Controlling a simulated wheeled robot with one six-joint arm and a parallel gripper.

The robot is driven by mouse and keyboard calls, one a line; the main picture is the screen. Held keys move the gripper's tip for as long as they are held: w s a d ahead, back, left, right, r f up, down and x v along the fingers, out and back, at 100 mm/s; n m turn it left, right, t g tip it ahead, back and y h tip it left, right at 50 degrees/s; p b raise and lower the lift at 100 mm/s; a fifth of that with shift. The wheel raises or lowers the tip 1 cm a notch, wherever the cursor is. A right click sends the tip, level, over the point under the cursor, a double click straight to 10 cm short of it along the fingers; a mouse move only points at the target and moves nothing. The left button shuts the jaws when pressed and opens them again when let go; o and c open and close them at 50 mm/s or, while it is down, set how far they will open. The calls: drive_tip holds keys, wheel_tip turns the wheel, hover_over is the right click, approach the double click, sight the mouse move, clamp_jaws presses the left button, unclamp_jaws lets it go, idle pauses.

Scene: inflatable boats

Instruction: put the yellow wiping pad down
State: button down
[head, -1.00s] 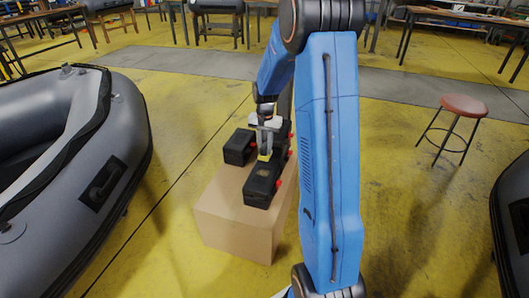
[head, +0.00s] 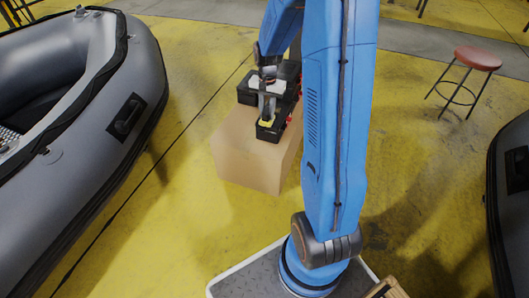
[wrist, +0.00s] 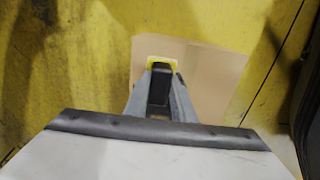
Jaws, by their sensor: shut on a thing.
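The yellow wiping pad (head: 268,123) is a small yellow patch at the tip of my gripper (head: 267,108) in the head view. My gripper is shut on it and points down over the black cases on a cardboard box (head: 245,160). In the wrist view the pad's yellow edge (wrist: 163,64) shows just beyond my gripper's fingertips (wrist: 161,72), against the tan box top (wrist: 212,75). The fingers hide much of the pad. I cannot tell whether the pad touches a case below it.
A black case (head: 268,133) lies at the box's near edge, with more black parts (head: 247,93) behind it. A grey inflatable boat (head: 135,70) stands at left, another (head: 512,190) at right. A red stool (head: 478,58) stands far right. The yellow floor between is open.

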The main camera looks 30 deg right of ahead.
wheel_tip(320, 180, down, 18)
drive_tip(key=shift+r, duration=0.25)
idle(0.4)
drive_tip(key=shift+f, duration=0.15)
drive_tip(key=c, duration=1.5)
unclamp_jaws()
